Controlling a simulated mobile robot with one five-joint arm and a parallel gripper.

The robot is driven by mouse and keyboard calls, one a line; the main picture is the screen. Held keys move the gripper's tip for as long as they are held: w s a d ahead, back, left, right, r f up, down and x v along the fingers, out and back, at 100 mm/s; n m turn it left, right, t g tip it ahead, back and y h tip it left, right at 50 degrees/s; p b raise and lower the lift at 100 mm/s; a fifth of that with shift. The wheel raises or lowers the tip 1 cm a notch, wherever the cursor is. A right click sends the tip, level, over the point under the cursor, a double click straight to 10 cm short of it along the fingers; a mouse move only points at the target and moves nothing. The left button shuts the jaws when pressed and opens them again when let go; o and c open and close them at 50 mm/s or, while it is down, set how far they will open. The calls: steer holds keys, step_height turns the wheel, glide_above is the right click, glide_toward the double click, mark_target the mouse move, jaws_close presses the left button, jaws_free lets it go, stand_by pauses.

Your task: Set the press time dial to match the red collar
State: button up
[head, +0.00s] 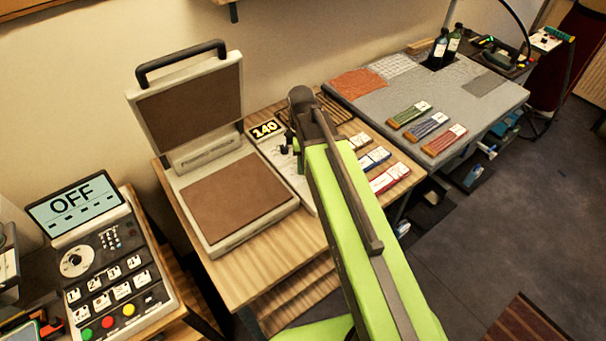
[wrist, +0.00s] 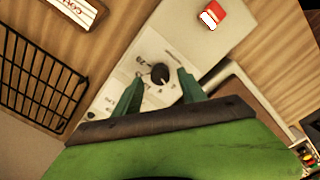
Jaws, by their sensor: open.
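The dial (wrist: 159,73) is a round black knob on a pale panel (wrist: 150,55) with small printed marks, too blurred to read fully. My gripper (wrist: 158,84) is open, its two green fingers on either side of the knob and a little short of it in the wrist view; contact cannot be told. In the head view my green arm hides most of the panel (head: 286,168) and the knob. A red collar cannot be made out for certain.
An open press (head: 235,200) with a raised lid stands left of the panel. A wire rack (wrist: 40,80) lies near the panel. A grey table (head: 480,92) at right bears several coloured blocks. A keypad machine (head: 110,265) reading OFF stands at left.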

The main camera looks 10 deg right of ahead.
steer(key=shift+f+b, duration=0.4)
steer(key=shift+f, duration=0.55)
steer(key=shift+r, duration=0.1)
steer(key=shift+c, duration=0.4)
steer(key=shift+d, duration=0.1)
jaws_close()
